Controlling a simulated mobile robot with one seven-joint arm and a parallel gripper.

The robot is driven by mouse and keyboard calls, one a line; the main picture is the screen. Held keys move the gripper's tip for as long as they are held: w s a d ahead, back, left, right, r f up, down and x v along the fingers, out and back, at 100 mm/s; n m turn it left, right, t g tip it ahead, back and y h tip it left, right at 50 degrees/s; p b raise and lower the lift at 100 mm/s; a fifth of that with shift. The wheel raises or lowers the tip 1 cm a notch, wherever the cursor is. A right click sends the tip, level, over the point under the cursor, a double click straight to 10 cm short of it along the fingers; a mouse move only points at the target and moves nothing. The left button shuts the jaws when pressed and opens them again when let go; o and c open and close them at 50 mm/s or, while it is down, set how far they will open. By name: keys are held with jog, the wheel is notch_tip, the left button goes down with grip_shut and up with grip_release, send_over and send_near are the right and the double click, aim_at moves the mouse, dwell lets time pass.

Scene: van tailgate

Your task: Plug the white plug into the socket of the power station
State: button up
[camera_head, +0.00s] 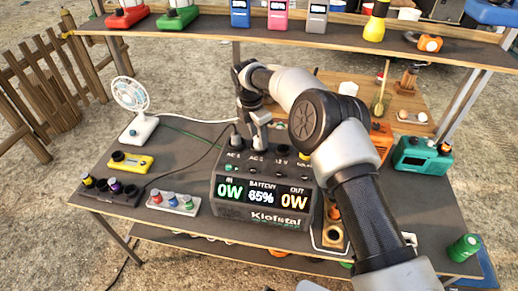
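The power station (263,192) is a dark box near the middle of the table, with sockets along its top. Its display reads IN 0W, BATTERY 65%, OUT 0W. My gripper (258,138) points down at the top sockets, near the AC labels. The white cable (190,119) runs from the white fan (138,112) to behind my gripper. The white plug is not clearly distinguishable from the pale fingers, so I cannot tell whether it is held or seated. A grey plug (236,139) stands at the left AC socket, beside my gripper.
A yellow device (130,162), a dark strip (111,190) and a tray of coloured knobs (172,202) lie left. A teal device (422,156) stands right. A shelf (205,33) crosses above the back. My arm hides some of the right side.

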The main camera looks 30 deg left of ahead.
jog(key=shift+o, duration=1.3)
notch_tip(320, 180, up, 17)
jog(key=s+a, duration=0.1)
jog(key=s, duration=0.1)
jog(key=shift+s, duration=0.15)
jog(key=shift+a+r, duration=0.1)
jog(key=shift+r, duration=0.05)
